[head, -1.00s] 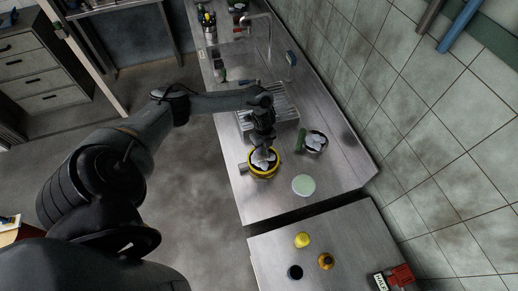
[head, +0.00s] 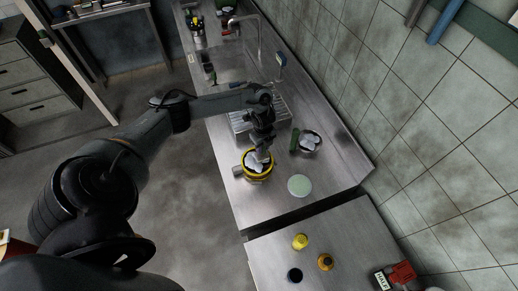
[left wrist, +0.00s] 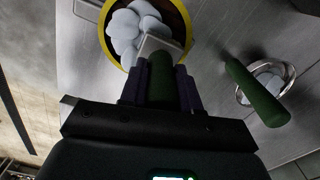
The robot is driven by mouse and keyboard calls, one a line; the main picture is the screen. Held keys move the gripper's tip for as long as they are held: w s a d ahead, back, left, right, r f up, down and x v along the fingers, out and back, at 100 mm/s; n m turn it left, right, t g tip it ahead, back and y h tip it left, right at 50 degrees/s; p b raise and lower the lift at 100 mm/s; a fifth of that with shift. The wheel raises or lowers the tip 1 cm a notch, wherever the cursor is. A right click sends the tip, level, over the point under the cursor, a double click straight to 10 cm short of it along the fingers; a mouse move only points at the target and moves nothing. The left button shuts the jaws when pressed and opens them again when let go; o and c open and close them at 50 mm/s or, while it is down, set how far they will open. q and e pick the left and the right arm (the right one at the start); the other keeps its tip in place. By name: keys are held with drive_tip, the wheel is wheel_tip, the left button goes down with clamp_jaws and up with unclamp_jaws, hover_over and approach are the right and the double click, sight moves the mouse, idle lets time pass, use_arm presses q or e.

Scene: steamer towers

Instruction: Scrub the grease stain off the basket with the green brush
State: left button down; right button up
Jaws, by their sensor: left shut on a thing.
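The basket (head: 270,177), round with a yellow rim, stands on the steel counter with white lumps inside. It also shows at the top of the left wrist view (left wrist: 183,12). My left gripper (head: 262,151) points down over the basket. In the left wrist view its fingers (left wrist: 160,85) are shut on the green handle of the brush (left wrist: 159,72). The brush's pale, flat head (left wrist: 158,46) is at the basket's near rim and overlaps it in the picture; contact is unclear. I cannot make out a grease stain. My right gripper is not in view.
A metal bowl (head: 318,148) of white lumps stands right of the basket, with a green cylinder (head: 294,139) against it. A pale green disc (head: 299,185) lies nearer. Yellow (head: 300,241), orange (head: 325,262) and dark (head: 295,274) round items stand on the nearer table.

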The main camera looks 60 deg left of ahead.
use_arm(q)
drive_tip(key=shift+w, duration=0.2)
drive_tip(key=shift+s, duration=0.1)
drive_tip(key=shift+s+p, duration=0.2)
drive_tip(key=shift+p, duration=0.15)
drive_tip(key=shift+s+a+r+p, duration=0.1)
drive_tip(key=shift+s+p, duration=0.4)
drive_tip(key=shift+s, duration=0.1)
drive_tip(key=shift+s+p, duration=0.35)
drive_tip(key=shift+s, duration=0.2)
drive_tip(key=shift+s+a, duration=0.1)
drive_tip(key=shift+s, duration=0.05)
drive_tip(key=shift+s+a+p, duration=0.2)
drive_tip(key=shift+s+p, duration=0.65)
drive_tip(key=shift+s, duration=0.4)
